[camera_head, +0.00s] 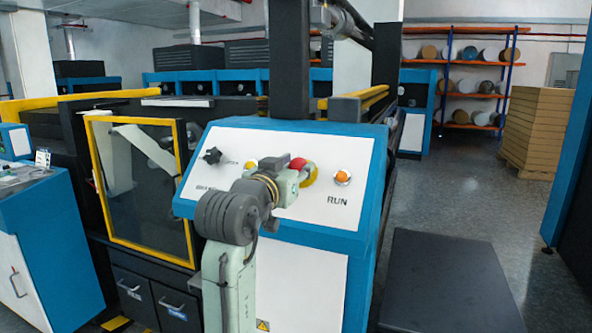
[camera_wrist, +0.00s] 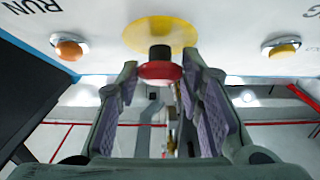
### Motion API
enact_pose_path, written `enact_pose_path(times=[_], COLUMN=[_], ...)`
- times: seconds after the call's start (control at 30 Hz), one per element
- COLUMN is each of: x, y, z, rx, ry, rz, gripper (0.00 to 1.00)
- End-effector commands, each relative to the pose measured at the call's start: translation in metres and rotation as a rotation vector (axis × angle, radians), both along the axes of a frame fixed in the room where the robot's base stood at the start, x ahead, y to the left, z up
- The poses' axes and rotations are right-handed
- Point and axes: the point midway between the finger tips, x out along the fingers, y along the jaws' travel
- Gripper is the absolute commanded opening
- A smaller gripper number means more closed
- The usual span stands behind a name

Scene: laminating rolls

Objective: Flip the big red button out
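The big red button (camera_wrist: 160,71) sits on a black stem over a round yellow plate (camera_wrist: 160,32) in the wrist view. In the head view the red button (camera_head: 298,162) shows partly behind my gripper (camera_head: 287,181), at the middle of the white sloping control panel (camera_head: 235,142). My gripper's two fingers, also in the wrist view (camera_wrist: 162,70), stand one on each side of the button with their purple pads facing it. They look spread, with narrow gaps beside the button; contact is not clear. The button's far side is hidden.
An orange button (camera_head: 342,177) marked RUN is right of the red one. A yellow button (camera_wrist: 284,49) is on its other side, with a black star knob (camera_head: 212,155) farther left. A dark platform (camera_head: 446,283) lies on the floor at right.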

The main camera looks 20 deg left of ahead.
Motion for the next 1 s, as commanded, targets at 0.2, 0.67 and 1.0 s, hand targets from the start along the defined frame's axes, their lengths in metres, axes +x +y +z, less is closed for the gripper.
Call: enact_pose_path(times=[0.2, 0.67, 1.0], x=[-0.001, -0.005, -0.069], y=[0.0, 0.0, 0.003], z=[0.002, 0.001, 0.002], rx=[0.001, 0.001, 0.002], ry=[-0.003, -0.003, -0.005], rz=[0.001, 0.001, 0.003], gripper=[0.49, 0.54, 0.54])
